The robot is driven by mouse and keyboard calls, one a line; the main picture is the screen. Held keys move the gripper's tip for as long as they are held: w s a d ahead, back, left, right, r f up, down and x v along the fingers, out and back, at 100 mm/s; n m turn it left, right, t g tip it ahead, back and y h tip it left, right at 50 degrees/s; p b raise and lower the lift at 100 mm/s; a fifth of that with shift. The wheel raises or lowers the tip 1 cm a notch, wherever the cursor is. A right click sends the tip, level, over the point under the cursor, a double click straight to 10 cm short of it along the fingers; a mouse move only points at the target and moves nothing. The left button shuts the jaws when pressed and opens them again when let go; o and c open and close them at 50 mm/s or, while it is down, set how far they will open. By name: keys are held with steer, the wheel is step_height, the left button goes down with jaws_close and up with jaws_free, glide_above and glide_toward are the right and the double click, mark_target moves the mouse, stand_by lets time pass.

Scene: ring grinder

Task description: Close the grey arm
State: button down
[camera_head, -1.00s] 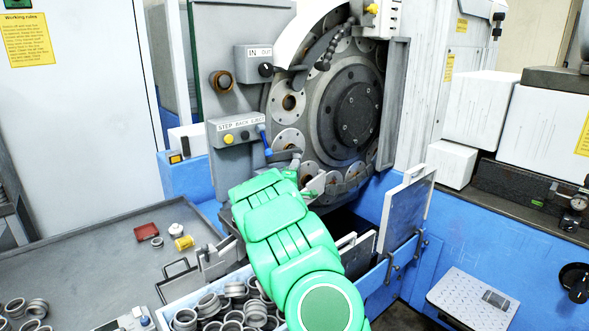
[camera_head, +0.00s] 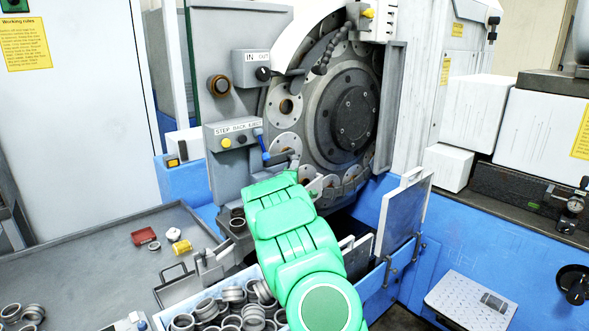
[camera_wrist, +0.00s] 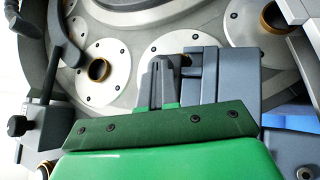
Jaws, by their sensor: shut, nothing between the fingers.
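My gripper shows in the wrist view (camera_wrist: 163,80), its two dark fingers together and empty. A grey-blue block with an arm-like part (camera_wrist: 222,78), which looks like the grey arm, stands just right of the fingers. It is very close to them; I cannot tell whether they touch. In the head view my green wrist hides the fingers and most of this part, in front of the lower edge of the ring wheel (camera_head: 352,118). How far the grey arm is open cannot be made out.
A control box (camera_head: 232,133) with a blue-handled lever (camera_head: 262,146) is left of my wrist. An upright grey panel (camera_head: 404,215) stands to the right. A bin of metal rings (camera_head: 235,308) lies below. The grey tray (camera_head: 95,262) has free room.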

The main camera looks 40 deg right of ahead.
steer(key=s+d+v, duration=0.2)
steer(key=v, duration=1.1)
steer(key=shift+s+a+f, duration=0.2)
steer(key=shift+s+f, duration=0.05)
steer(key=shift+s, duration=0.15)
steer(key=shift+a, duration=0.1)
